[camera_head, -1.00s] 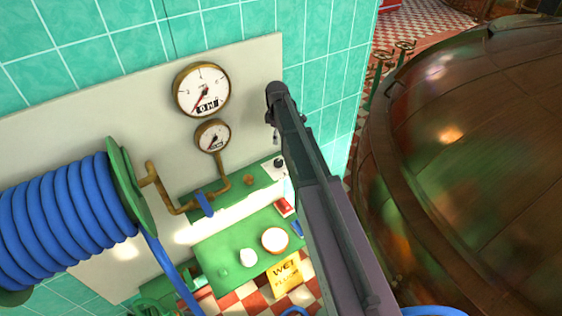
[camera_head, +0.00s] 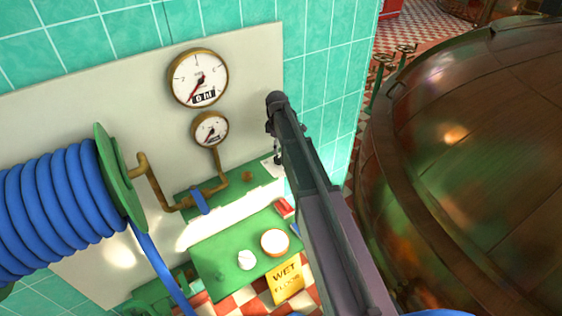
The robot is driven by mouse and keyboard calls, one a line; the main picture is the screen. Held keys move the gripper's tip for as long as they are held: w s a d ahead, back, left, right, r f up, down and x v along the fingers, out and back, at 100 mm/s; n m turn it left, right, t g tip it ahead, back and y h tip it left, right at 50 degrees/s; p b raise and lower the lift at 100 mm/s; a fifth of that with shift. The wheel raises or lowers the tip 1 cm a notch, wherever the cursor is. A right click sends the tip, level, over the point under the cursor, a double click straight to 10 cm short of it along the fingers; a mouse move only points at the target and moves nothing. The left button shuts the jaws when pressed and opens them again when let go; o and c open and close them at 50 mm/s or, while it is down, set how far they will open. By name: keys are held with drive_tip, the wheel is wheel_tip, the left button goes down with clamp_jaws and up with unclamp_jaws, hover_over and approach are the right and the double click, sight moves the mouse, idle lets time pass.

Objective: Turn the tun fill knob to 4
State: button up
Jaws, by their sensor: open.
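My arm reaches up from the bottom right. My gripper (camera_head: 275,148) hangs below its far end, small and dark, near the right end of the upper green shelf or panel (camera_head: 222,194). It is open, with nothing seen between its fingers. The tun fill knob cannot be told for sure. A dark round knob beside a white label (camera_head: 268,167) showed there earlier and is now hidden behind my gripper; I cannot tell if they touch. A large round gauge (camera_head: 198,78) with a red needle and a counter hangs on the wall board. A smaller gauge (camera_head: 209,129) sits below it.
A blue hose reel (camera_head: 60,205) is at left. Brass pipe (camera_head: 150,180) with a blue handle (camera_head: 200,201) runs below the gauges. A lower green table (camera_head: 220,265) holds a bowl (camera_head: 274,242) and a white object (camera_head: 247,260). A large copper vessel (camera_head: 470,170) fills the right.

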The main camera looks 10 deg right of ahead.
sight(278, 158)
drive_tip(key=shift+d+f+b, duration=0.1)
drive_tip(key=shift+f+b, duration=2.7)
drive_tip(key=shift+f, duration=0.3)
drive_tip(key=c, duration=1.1)
